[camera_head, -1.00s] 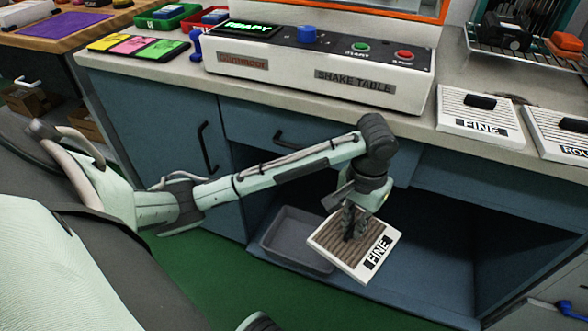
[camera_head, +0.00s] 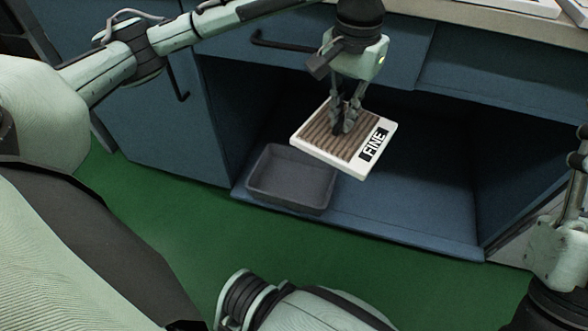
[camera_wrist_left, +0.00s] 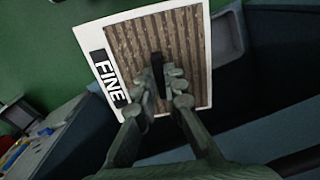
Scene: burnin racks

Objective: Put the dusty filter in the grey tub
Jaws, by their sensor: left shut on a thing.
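The dusty filter (camera_head: 318,146) has brown, dirty pleats, a white frame and a FINE label. My left gripper (camera_head: 343,128) is shut on the black handle at its middle and holds it in the air in front of the open cabinet bay. In the left wrist view the filter (camera_wrist_left: 185,45) hangs from the fingers (camera_wrist_left: 164,85), its label at the left. The grey tub (camera_head: 262,187) stands on the cabinet floor, below and left of the filter, and looks empty. The filter hides part of its far right side.
The blue cabinet floor (camera_head: 400,222) is bare to the right of the tub. The counter edge (camera_head: 480,30) runs above the bay, and a closed door (camera_head: 160,125) stands to the left. Green floor (camera_head: 180,225) lies in front.

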